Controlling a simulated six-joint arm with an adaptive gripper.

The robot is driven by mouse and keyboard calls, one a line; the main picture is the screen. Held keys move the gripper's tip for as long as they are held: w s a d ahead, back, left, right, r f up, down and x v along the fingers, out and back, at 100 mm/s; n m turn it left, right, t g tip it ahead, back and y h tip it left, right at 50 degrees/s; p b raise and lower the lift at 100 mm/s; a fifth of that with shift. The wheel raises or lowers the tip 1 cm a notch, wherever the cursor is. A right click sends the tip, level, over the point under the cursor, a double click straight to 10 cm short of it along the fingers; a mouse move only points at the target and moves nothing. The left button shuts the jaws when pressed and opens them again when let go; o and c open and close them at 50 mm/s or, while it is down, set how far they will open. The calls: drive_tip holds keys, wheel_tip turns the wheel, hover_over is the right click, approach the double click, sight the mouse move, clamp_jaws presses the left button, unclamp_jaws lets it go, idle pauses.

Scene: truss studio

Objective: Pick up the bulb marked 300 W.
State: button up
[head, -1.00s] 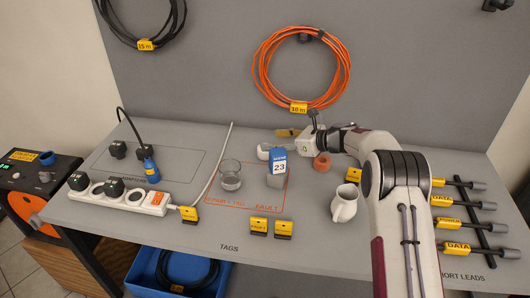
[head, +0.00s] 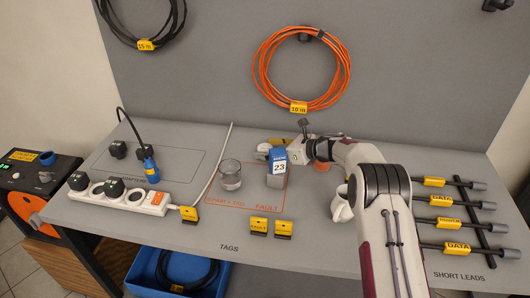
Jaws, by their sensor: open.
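I cannot make out a bulb marked 300 W in the head view. My gripper (head: 265,152) is open, low over the back middle of the table. It points left, behind a blue-topped block labelled 23 (head: 278,168), which hides part of the fingers. I cannot tell whether anything lies between the fingers.
A clear glass (head: 230,174) stands just left of the block. Yellow tags (head: 258,225) lie in front. A power strip (head: 120,197) is at the left, short leads (head: 455,204) at the right. An orange cable coil (head: 302,70) hangs behind.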

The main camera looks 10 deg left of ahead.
sight(268, 148)
idle(0.4)
drive_tip(key=c, duration=1.2)
drive_tip(key=shift+r, duration=0.15)
wheel_tip(268, 148, up, 10)
